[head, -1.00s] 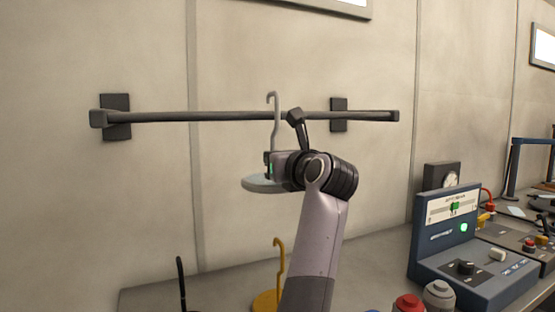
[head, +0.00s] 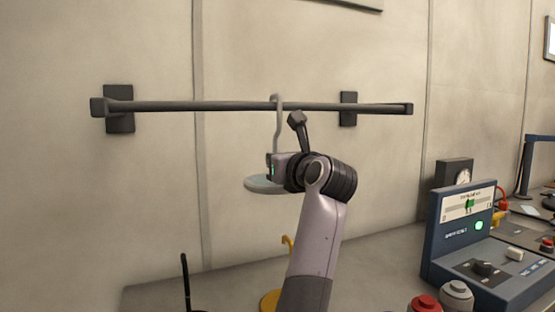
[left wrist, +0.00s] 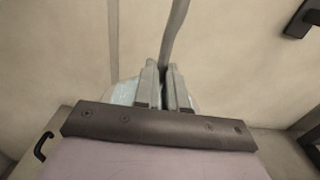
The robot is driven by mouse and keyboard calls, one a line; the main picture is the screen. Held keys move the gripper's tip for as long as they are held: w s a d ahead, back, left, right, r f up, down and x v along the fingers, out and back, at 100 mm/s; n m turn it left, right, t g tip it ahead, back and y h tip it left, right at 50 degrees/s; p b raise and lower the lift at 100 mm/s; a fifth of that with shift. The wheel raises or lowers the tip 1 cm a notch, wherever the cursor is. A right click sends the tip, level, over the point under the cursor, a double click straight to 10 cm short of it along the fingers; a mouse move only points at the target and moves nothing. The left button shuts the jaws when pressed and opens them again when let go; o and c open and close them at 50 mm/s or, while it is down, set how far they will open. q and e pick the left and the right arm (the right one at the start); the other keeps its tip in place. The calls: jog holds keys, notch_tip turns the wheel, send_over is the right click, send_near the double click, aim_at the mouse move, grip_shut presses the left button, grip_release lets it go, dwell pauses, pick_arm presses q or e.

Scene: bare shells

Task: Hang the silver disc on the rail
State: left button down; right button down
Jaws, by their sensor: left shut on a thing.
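The silver disc (head: 262,185) hangs level below its upright grey hooked stem (head: 278,130). My left gripper (head: 273,168) is shut on the lower stem, just above the disc. The hook's bend overlaps the dark rail (head: 220,106), its top showing slightly above it. I cannot tell whether the hook touches the rail or only lies in front of it. In the left wrist view, my left gripper's fingers (left wrist: 165,75) close around the stem (left wrist: 176,35), with parts of the pale disc (left wrist: 125,94) behind them. My right gripper is not in view.
Wall brackets (head: 119,108) hold the rail at both ends. Below, on the counter, stand a yellow hooked disc (head: 270,300) and a black hook (head: 185,280). A blue console (head: 460,230) and red and grey knobbed objects (head: 425,303) are at right.

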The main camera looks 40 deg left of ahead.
pick_arm(q)
jog(key=c, duration=1.1)
grip_release()
jog(key=shift+s+d, duration=0.1)
jog(key=shift+d, duration=0.15)
jog(key=b+v, duration=0.1)
jog(key=v, duration=0.5)
jog(key=shift+s+d+b, duration=0.2)
jog(key=shift+d+b, duration=0.15)
